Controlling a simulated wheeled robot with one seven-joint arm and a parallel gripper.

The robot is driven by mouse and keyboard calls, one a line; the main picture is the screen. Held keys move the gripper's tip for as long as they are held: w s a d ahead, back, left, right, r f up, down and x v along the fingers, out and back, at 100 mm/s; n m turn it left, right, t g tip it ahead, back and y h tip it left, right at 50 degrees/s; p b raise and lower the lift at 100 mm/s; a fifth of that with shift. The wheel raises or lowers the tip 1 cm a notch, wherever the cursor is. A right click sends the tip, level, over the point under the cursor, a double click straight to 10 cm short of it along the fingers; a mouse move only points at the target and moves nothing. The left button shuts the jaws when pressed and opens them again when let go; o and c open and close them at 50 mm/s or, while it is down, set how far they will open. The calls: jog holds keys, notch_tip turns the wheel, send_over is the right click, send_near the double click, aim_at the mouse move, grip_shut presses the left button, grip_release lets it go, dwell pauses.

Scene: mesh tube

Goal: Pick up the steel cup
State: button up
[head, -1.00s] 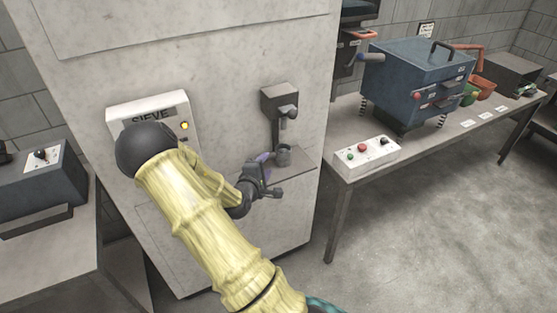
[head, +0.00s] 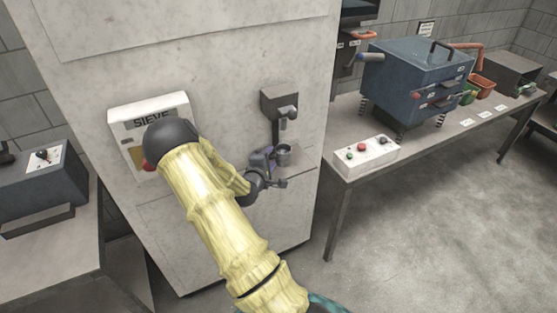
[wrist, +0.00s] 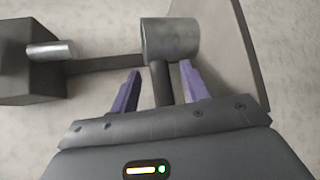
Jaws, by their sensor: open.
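A sieve panel (head: 150,112) is partly behind my arm. On the right, a bench holds a white button box (head: 366,154) and a blue machine (head: 415,80).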

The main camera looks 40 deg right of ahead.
grip_shut()
jog(key=shift+r, duration=0.3)
